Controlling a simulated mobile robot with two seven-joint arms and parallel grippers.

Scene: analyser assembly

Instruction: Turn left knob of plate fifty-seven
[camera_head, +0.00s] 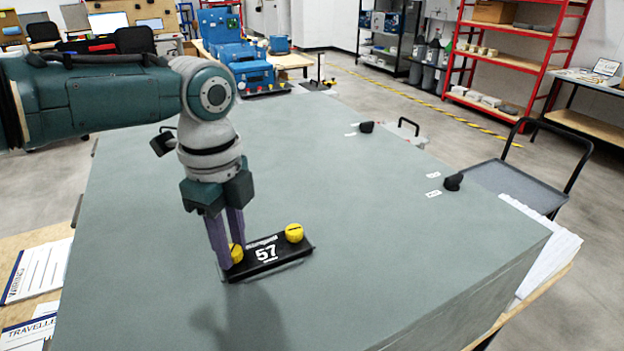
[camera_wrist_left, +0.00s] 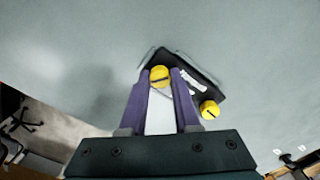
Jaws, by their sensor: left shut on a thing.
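The black plate (camera_head: 268,255) marked 57 lies on the grey-green top of a large box. It has two yellow knobs. The left knob (camera_head: 237,253) is at its left end, and the right knob (camera_head: 294,233) is at its right end. My left gripper (camera_head: 232,258) points down with its purple fingers shut around the left knob. In the left wrist view the left knob (camera_wrist_left: 159,76) sits between the fingertips, its dark slot showing. The right knob (camera_wrist_left: 209,109) stands free beside the fingers. My right gripper is not in view.
The grey-green surface (camera_head: 330,180) around the plate is mostly clear. A cart (camera_head: 510,185) with a black handle stands to the right. Printed sheets (camera_head: 40,272) lie at the lower left.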

